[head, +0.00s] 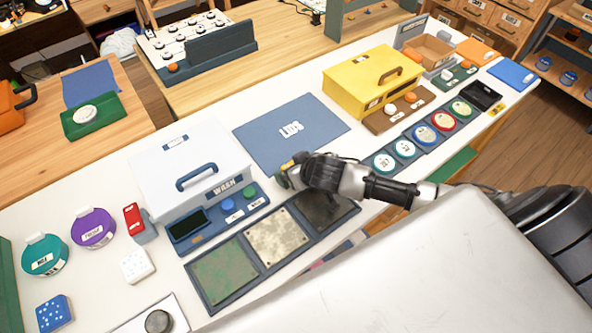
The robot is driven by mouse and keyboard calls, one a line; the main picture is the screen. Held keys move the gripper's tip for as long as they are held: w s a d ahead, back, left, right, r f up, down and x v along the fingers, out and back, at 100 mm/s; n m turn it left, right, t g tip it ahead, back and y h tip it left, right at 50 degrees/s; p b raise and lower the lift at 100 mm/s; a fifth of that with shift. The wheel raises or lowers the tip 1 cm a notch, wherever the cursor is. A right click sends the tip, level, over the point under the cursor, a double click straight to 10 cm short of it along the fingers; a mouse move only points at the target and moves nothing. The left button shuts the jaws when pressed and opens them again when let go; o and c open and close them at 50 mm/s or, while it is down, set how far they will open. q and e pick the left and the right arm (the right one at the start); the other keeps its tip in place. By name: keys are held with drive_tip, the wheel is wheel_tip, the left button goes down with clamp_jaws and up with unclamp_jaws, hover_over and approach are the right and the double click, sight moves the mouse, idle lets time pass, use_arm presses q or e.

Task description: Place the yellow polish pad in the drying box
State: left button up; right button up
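My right gripper (288,174) comes in from the right over the white counter, above the edge between the blue mat and the dark plate. My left gripper is not in view.
A white box marked WASH (190,178) stands left of the gripper. A blue LIDS mat (292,131) lies flat and clear behind it. A tray of three plates (272,242) is in front. A white pad (137,265) and a blue pad (53,313) lie at left.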

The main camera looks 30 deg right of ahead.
drive_tip(key=shift+w, duration=0.1)
drive_tip(key=c, duration=1.1)
